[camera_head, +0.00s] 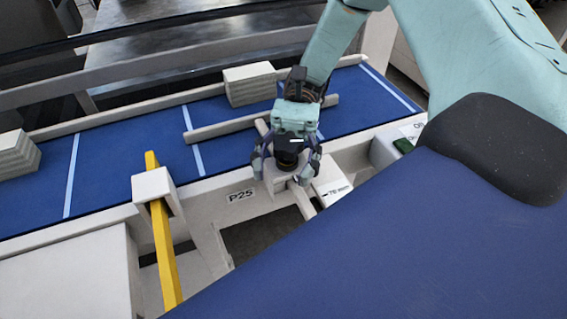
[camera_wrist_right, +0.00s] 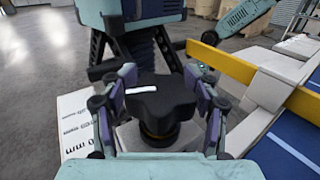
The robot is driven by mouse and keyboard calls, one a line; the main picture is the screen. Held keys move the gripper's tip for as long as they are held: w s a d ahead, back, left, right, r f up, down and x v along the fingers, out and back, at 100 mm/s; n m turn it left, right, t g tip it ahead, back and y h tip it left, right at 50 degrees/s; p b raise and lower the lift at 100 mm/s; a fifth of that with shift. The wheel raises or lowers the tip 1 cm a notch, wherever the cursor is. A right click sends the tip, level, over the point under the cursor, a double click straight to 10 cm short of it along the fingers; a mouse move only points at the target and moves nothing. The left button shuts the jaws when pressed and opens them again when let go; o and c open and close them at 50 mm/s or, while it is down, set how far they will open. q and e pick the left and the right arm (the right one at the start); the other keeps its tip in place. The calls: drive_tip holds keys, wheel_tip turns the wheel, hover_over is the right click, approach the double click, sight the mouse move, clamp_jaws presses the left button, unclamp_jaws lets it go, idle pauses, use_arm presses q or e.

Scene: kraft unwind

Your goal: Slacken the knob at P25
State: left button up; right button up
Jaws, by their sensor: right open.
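The knob at P25 is black and lobed with a white mark on top, above a brass-coloured collar. It shows between the fingers in the wrist view (camera_wrist_right: 160,104) and partly, under my gripper, in the head view (camera_head: 287,160). My right gripper (camera_head: 287,168) reaches down over it, open, with its fingers on either side. In the wrist view the fingers (camera_wrist_right: 158,112) stand left and right of the knob; I cannot tell whether they touch it. The P25 label (camera_head: 240,196) is on the pale frame left of the knob. My left gripper is not in view.
A yellow bar (camera_head: 165,255) passes through a pale block left of P25. A blue belt (camera_head: 120,160) with pale guide rails runs behind, carrying a stack of pale boards (camera_head: 250,84).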

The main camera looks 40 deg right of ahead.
sight(292, 134)
drive_tip(key=shift+v, duration=3.7)
